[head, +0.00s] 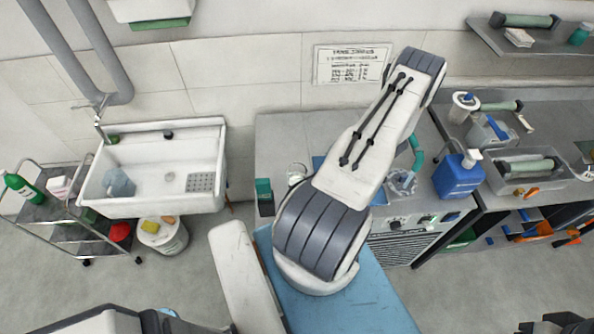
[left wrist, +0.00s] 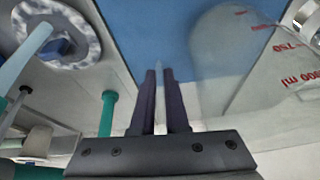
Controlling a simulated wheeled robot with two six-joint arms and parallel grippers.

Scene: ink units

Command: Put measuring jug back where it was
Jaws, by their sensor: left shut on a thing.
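The measuring jug is clear glass with red marks. It fills the right side of the left wrist view (left wrist: 245,75), seen over a blue mat (left wrist: 150,30). In the head view a clear vessel, likely this jug (head: 298,171), shows just left of my arm. My left gripper (left wrist: 160,85) is shut on a thin pale part beside the jug's wall, apparently its handle. In the head view my arm hides this gripper and most of the blue mat (head: 319,163). Whether the jug touches the mat cannot be told.
A sink (head: 209,150) is left.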

